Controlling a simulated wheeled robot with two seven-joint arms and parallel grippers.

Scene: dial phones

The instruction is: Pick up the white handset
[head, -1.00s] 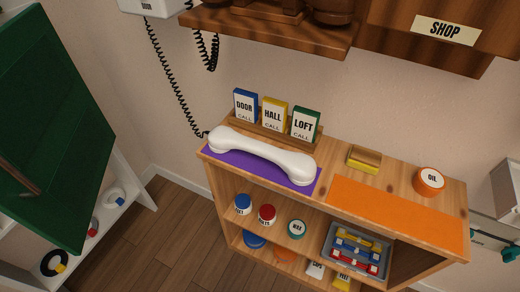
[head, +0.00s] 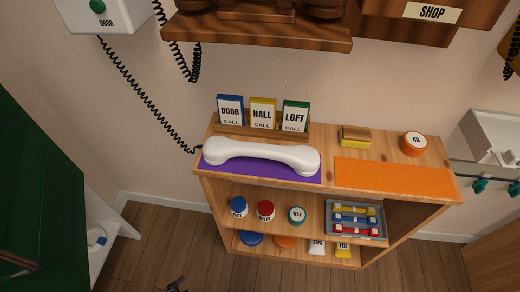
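The white handset (head: 262,157) lies on a purple mat (head: 290,176) on top of the wooden shelf unit, at its left end. Its rounded ends point left and right. A black coiled cord (head: 150,98) runs from its left end up to a white wall box labelled DOOR (head: 108,14). A small dark shape at the bottom edge of the head view may be the tip of my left gripper (head: 177,285); its fingers are too cut off to read. My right gripper is not in view. Nothing touches the handset.
DOOR (head: 230,110), HALL (head: 263,113) and LOFT (head: 295,116) cards stand behind the handset. An orange mat (head: 392,178), a yellow-and-wood block (head: 355,136) and an orange OIL tin (head: 414,143) are to its right. A wooden wall shelf (head: 260,34) overhangs above. A green panel (head: 40,190) is at left.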

